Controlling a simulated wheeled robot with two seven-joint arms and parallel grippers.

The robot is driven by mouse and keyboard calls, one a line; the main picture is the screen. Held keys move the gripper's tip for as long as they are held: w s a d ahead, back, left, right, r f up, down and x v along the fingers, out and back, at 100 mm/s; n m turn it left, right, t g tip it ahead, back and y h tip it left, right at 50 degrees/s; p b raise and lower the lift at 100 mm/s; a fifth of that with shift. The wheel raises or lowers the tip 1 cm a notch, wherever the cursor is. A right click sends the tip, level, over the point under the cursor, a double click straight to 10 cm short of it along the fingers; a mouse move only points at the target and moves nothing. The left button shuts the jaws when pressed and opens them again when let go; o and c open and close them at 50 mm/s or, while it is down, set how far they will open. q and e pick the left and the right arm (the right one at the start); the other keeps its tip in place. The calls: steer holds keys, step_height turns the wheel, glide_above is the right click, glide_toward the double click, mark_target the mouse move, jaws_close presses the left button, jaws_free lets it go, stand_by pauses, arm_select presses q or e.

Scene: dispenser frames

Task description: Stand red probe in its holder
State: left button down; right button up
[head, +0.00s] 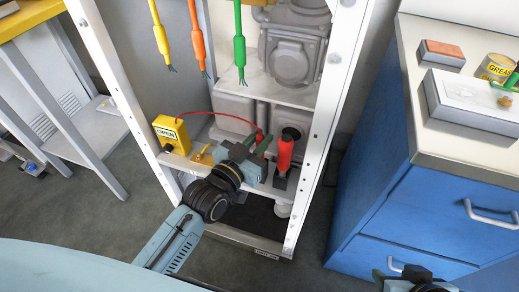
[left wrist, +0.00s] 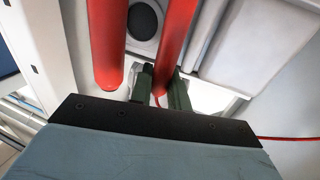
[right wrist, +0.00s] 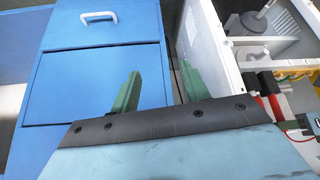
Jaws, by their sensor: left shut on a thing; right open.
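My left gripper (head: 255,153) is shut on a red probe (left wrist: 176,40) low in the white frame. A thin red cable (head: 217,113) runs from the yellow box (head: 171,135) to the probe's end. In the head view the gripper hides most of this probe. A second red cylinder (head: 285,153) stands roughly upright just right of the gripper, apart from the held probe in the left wrist view (left wrist: 106,45). A dark block (head: 280,182) sits at its foot; I cannot tell whether it is the holder. My right gripper (right wrist: 158,90) is open and empty near the blue cabinet.
White frame posts (head: 325,105) flank the workspace. Yellow (head: 161,40), orange (head: 198,50) and green (head: 239,50) leads hang above. Grey machinery (head: 292,58) stands behind. The blue cabinet (head: 390,190) is at right, with a grease can (head: 496,68) and boxes on top.

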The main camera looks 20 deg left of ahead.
arm_select(q)
step_height(320, 180, down, 3)
steer(key=shift+r+b, duration=0.1)
steer(key=shift+b, duration=0.6)
arm_select(e)
steer(key=w+a+r+t+y, duration=0.1)
steer(key=w+a+r+t, duration=0.1)
steer(key=w+r+t, duration=0.2)
steer(key=shift+w+a, duration=0.3)
steer(key=shift+w, duration=0.55)
arm_select(q)
steer(key=shift+f, duration=0.3)
steer(key=c, duration=1.3)
jaws_free()
steer(key=shift+c, duration=0.2)
